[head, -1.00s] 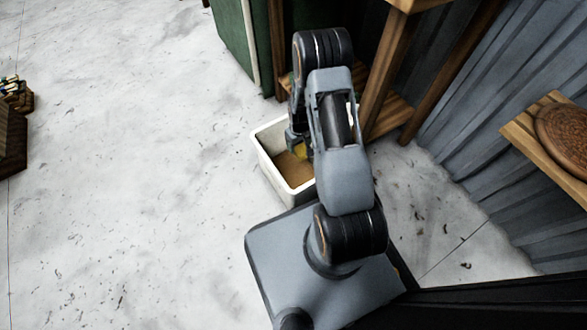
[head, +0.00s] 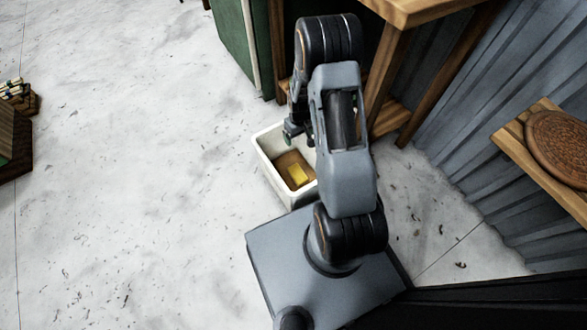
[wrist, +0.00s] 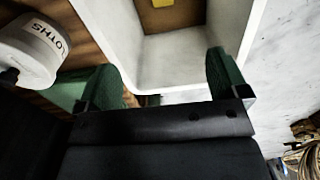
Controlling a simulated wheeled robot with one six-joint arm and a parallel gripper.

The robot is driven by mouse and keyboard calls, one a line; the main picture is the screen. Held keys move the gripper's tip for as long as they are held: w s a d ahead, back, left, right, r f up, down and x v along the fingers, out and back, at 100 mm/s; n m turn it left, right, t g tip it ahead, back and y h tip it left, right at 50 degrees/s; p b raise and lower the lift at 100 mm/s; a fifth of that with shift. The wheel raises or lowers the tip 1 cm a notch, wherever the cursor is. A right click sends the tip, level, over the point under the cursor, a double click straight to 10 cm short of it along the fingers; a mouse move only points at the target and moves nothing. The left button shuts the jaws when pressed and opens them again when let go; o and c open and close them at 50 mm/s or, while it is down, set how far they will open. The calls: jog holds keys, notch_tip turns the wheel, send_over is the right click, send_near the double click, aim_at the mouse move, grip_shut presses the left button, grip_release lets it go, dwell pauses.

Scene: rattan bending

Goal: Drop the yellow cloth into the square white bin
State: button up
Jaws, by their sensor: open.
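The yellow cloth (head: 298,174) lies on the brown bottom inside the square white bin (head: 267,160). An edge of the cloth also shows in the wrist view (wrist: 157,3), through the mouth of the white bin (wrist: 110,35). My gripper (head: 292,133) is over the far left rim of the bin in the head view, partly hidden by my arm. In the wrist view its two green fingers (wrist: 165,85) are wide apart with nothing between them. The gripper is apart from the cloth.
A round white container lettered "LOTHS" (wrist: 35,45) stands left of the bin in the wrist view. A wooden table (head: 400,15) and a green cabinet (head: 232,40) stand behind the bin.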

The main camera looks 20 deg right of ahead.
jog(key=shift+r+p, duration=0.8)
jog(key=shift+r, duration=1.9)
